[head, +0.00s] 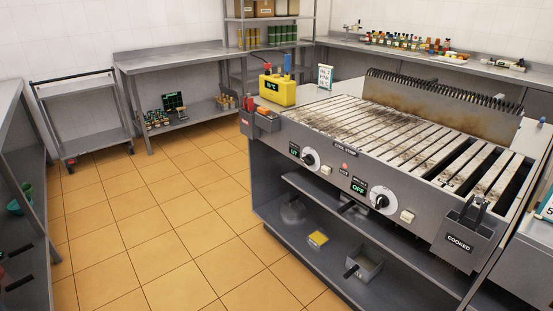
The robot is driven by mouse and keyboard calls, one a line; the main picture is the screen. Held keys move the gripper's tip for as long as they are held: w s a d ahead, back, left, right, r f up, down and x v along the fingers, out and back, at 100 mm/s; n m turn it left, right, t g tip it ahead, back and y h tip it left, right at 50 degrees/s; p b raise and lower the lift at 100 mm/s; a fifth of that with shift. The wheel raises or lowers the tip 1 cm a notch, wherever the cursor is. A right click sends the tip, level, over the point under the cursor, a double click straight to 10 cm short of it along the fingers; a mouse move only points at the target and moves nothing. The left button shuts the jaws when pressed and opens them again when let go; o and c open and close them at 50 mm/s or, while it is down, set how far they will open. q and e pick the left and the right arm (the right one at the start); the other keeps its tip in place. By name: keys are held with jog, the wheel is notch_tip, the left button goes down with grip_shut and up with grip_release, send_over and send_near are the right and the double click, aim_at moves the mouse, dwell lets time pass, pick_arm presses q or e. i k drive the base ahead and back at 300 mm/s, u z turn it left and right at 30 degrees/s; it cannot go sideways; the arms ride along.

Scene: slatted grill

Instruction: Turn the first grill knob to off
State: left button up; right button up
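The slatted grill (398,135) stands at the right, with two round knobs on its front panel. The left knob (310,158) has a black grip on a white dial. A small dark display (294,150) beside it shows a short green text, too small to read surely. The right knob (381,202) looks alike, and the display (358,188) beside it reads OFF. A red light (346,166) sits between the knobs. Neither of my grippers shows, and nothing touches the knobs.
A yellow box (277,91) stands at the grill's back left corner. A bin marked COOKED (459,243) hangs at the front right, with tongs (477,203). A wheeled cart (82,115) stands at the back left. The tiled floor (165,235) before the grill is clear.

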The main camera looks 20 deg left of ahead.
aim_at(309, 160)
jog(key=u, duration=1.05)
jog(key=i, duration=1.85)
jog(key=u, duration=1.15)
jog(key=i, duration=1.8)
jog(key=z, duration=3)
